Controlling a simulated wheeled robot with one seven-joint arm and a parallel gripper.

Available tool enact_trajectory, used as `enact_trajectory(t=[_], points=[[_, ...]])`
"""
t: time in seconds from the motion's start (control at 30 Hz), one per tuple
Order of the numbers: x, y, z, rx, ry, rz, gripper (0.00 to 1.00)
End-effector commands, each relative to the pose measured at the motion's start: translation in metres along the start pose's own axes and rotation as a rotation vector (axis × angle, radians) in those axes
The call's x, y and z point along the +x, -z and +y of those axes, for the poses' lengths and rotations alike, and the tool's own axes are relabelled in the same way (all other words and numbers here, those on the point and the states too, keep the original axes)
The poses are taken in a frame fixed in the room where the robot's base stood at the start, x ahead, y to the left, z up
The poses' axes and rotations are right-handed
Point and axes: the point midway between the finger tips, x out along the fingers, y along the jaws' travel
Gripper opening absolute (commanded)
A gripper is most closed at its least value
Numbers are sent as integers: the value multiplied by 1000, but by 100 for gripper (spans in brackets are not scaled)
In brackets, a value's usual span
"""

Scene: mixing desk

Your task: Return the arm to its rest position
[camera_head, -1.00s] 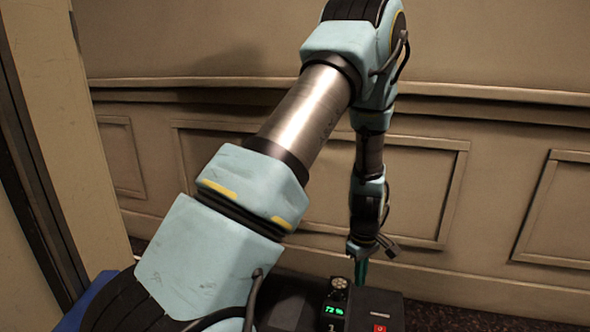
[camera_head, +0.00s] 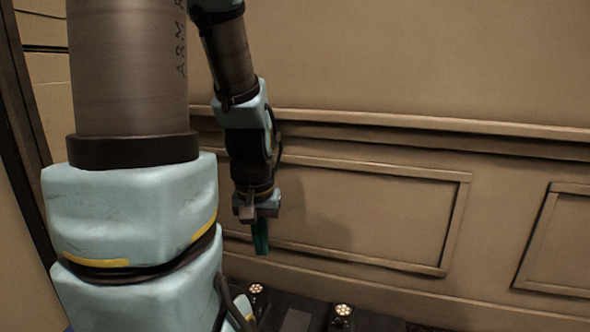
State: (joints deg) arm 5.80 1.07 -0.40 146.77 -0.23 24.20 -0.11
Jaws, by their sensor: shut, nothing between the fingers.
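My gripper (camera_head: 260,237) hangs at the end of my pale blue arm, pointing down, in the middle of the head view. Its thin green fingers are together, with nothing between them. It is in front of the panelled wall and appears above the dark desk (camera_head: 298,320). The gap between the fingertips and the desk is hard to judge. The large upper part of my arm fills the left of the view, with the forearm coming down beside it.
Two round lit knobs, one left (camera_head: 256,288) and one right (camera_head: 343,311), stand on the desk at the bottom edge. The beige panelled wall (camera_head: 400,80) is behind. A dark door frame (camera_head: 22,95) stands at far left. The space right of my arm is clear.

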Motion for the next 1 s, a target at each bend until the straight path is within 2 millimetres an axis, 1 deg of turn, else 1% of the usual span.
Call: enact_trajectory(t=[0.03, 0.17, 0.5, 1.0], points=[[-21, 3, 0, -1, 0, 0, 0], [-51, 8, 0, -2, 0, 0, 0], [-154, 22, 1, -3, 0, 0, 0], [-302, 43, 1, -3, -1, 0, 0]])
